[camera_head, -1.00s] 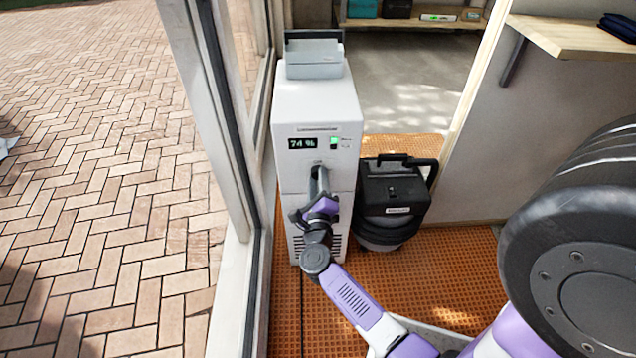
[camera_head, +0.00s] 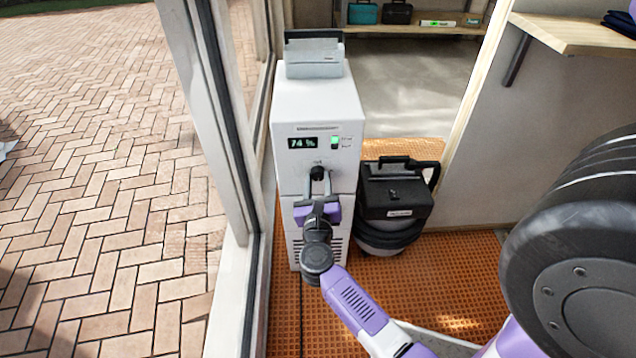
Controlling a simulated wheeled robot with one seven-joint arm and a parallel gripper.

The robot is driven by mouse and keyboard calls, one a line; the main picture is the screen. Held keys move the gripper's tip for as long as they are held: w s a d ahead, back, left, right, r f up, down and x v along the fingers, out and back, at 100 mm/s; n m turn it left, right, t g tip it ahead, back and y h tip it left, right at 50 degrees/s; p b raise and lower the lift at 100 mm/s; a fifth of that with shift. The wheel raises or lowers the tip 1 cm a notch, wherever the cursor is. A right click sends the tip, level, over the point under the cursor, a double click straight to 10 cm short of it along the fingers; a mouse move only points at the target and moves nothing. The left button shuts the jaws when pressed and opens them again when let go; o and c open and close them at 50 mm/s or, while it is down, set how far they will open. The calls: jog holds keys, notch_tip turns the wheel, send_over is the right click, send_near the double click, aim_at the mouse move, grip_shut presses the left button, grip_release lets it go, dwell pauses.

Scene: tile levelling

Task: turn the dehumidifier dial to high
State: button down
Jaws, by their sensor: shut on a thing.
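The white dehumidifier (camera_head: 318,110) stands upright beside the window frame. Its small display (camera_head: 302,143) reads 74 %, and a green light shows to the right of it. The black dial (camera_head: 317,173) is on the front below the display. My gripper (camera_head: 318,180) comes from below, with its two fingers on either side of the dial and shut on it. The dial's pointer and most of its markings are too small or covered to read.
A black vacuum-like machine (camera_head: 395,200) stands close to the right of the dehumidifier. The window frame (camera_head: 225,130) is close on the left. A wooden shelf (camera_head: 570,38) juts from the right wall. Orange matting (camera_head: 400,285) covers the floor.

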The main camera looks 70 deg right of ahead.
jog(key=shift+f, duration=0.1)
dwell(0.3)
jog(key=c, duration=0.9)
grip_release()
jog(key=shift+c, duration=0.2)
jog(key=p+v, duration=0.1)
jog(key=v, duration=0.7)
